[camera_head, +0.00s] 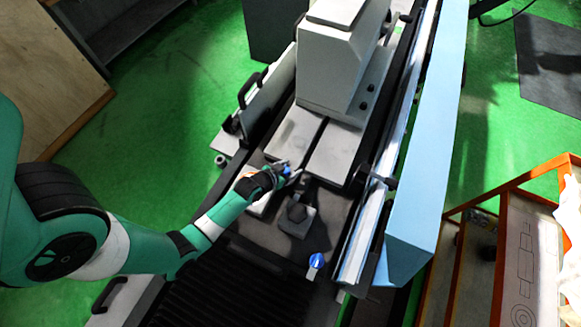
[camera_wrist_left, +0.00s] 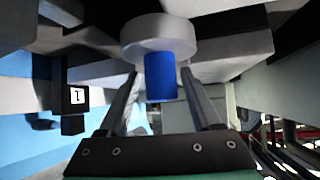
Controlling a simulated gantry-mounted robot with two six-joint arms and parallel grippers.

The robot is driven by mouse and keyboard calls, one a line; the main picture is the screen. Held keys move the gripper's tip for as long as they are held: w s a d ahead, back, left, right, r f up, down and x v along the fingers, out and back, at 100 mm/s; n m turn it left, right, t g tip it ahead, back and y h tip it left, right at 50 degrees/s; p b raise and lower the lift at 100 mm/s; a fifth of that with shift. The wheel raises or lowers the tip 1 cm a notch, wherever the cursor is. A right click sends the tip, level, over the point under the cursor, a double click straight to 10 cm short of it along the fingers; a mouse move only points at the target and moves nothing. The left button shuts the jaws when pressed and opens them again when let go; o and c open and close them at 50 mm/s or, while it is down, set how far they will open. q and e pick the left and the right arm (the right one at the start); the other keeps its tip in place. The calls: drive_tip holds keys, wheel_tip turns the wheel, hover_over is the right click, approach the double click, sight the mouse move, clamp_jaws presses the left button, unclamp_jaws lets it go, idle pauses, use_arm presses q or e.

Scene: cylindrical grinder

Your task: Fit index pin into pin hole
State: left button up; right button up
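My left gripper (camera_head: 286,170) is over the machine bed, near the end of the grey table. In the left wrist view its two fingers (camera_wrist_left: 160,88) stand apart on either side of a blue cylinder (camera_wrist_left: 160,78), with a narrow gap on each side. The cylinder sticks out from a round light-grey collar (camera_wrist_left: 157,35); I take this to be the index pin. A bit of blue shows between the fingertips in the head view. A second blue knob on a white base (camera_head: 316,261) stands lower on the bed. I cannot make out the pin hole. My right gripper is not in view.
A dark block on a square base (camera_head: 297,217) stands just right of my left gripper. The large grey machine head (camera_head: 335,62) rises behind it. A long light-blue guard (camera_head: 423,150) runs along the right. An orange-framed cart (camera_head: 520,235) is at the lower right.

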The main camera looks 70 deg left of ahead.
use_arm(q)
drive_tip(key=shift+s+f, duration=0.1)
drive_tip(key=p+v, duration=0.2)
drive_tip(key=v, duration=0.9)
drive_tip(key=shift+r, duration=0.25)
drive_tip(key=shift+s+p, duration=0.15)
drive_tip(key=shift+p, duration=0.15)
